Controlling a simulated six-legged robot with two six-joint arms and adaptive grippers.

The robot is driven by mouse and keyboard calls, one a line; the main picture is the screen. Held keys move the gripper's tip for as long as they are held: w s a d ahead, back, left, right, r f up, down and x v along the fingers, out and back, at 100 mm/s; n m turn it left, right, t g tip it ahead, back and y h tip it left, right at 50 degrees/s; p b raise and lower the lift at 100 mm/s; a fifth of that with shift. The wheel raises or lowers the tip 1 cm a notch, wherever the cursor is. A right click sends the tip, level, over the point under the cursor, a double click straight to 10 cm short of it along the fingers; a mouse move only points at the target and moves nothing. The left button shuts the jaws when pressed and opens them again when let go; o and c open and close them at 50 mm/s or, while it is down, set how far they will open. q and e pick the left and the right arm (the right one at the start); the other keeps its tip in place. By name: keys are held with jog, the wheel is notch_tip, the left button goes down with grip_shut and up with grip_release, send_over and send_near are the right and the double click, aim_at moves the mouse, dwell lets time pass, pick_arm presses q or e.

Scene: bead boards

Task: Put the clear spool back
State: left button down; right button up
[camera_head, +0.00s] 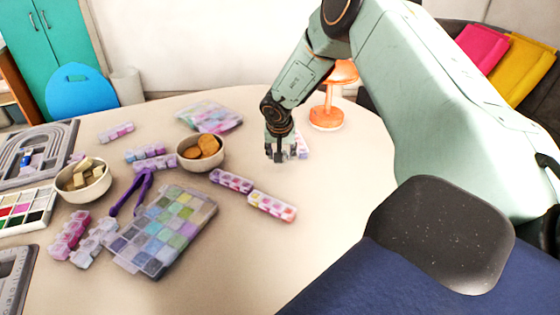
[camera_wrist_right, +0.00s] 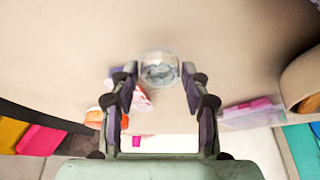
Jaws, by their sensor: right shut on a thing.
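The clear spool (camera_wrist_right: 159,68) is a small round see-through piece with a greyish middle. In the right wrist view it sits between the fingertips of my right gripper (camera_wrist_right: 159,74), which is shut on it. In the head view my right gripper (camera_head: 280,155) points down over the back middle of the table, and the spool is too small and covered to make out. I cannot tell whether the spool touches the table. My left gripper is not in view.
A bead box (camera_head: 303,146) stands close beside my right gripper. A bowl of orange-brown discs (camera_head: 188,164), bead boxes (camera_head: 271,205) and a bead organiser (camera_head: 208,222) lie left and nearer. An orange stand (camera_head: 326,122) is behind. The table's front right (camera_head: 300,240) is clear.

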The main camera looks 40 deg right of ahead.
aim_at(280, 169)
jog(key=shift+s+d+f, duration=0.1)
jog(key=shift+s+f, duration=0.1)
jog(key=shift+f, duration=0.4)
jog(key=shift+s+d+f, duration=0.1)
jog(key=shift+s+f, duration=0.05)
jog(key=shift+f, duration=0.45)
jog(key=shift+w+a+f, duration=0.2)
jog(key=shift+w+f, duration=0.05)
jog(key=shift+w, duration=0.3)
jog(key=shift+s+d+f+b, duration=0.1)
jog(key=shift+s+b, duration=0.3)
jog(key=shift+b, duration=0.05)
jog(key=o, duration=0.9)
jog(key=shift+w+f, duration=0.15)
jog(key=shift+w, duration=0.15)
jog(key=shift+s+r, duration=0.25)
jog(key=shift+r+p, duration=0.2)
jog(key=shift+p, duration=0.1)
pick_arm(q)
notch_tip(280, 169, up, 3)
jog(key=p, duration=0.3)
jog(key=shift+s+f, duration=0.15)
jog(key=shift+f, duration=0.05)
pick_arm(e)
jog(key=v, duration=1.2)
jog(key=shift+w, duration=0.1)
jog(key=shift+w+f, duration=0.1)
